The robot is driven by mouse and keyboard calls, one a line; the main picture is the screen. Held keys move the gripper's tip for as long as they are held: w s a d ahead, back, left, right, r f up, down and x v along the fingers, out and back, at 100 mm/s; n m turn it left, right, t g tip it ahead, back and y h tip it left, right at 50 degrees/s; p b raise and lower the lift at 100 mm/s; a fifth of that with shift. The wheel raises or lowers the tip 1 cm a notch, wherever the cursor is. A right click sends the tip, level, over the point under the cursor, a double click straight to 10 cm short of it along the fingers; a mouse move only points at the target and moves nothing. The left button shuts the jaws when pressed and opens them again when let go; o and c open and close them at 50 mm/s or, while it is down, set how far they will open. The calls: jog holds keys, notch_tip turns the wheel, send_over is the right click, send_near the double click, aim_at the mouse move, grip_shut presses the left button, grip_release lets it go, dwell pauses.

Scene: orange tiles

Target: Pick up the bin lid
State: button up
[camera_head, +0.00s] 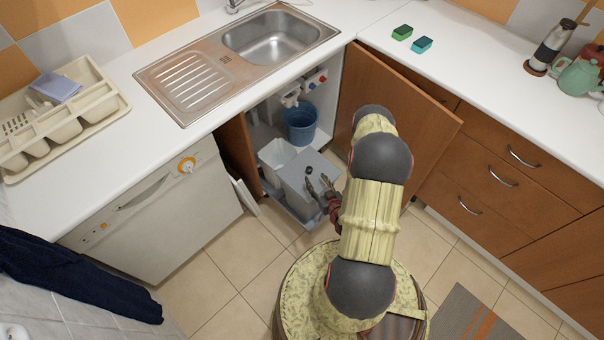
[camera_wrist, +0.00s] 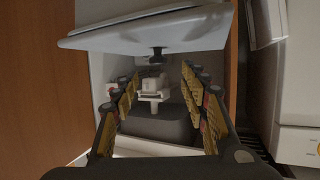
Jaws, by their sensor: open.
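The grey bin lid (camera_head: 316,158) lies flat on a bin in the open cabinet under the sink. A small dark knob (camera_head: 309,170) stands on its middle. My gripper (camera_head: 316,181) is open over the near part of the lid, fingertips close to the knob. In the wrist view, which looks upside down, the lid (camera_wrist: 150,32) fills the top and its black knob (camera_wrist: 157,54) shows between and just beyond the fingertips of my open gripper (camera_wrist: 158,78). I see no finger touching the knob.
A white open bin (camera_head: 272,158) stands left of the lidded one, and a blue bucket (camera_head: 300,124) is behind. The open cabinet door (camera_head: 420,110) is close on the right. The dishwasher (camera_head: 160,215) stands left. The counter with the sink (camera_head: 270,45) is above.

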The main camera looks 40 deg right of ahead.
aim_at(311, 171)
jog(key=b+x, duration=0.2)
jog(key=x, duration=0.5)
jog(key=shift+s+d+f, duration=0.15)
jog(key=shift+f, duration=0.05)
jog(key=shift+c, duration=0.5)
grip_shut()
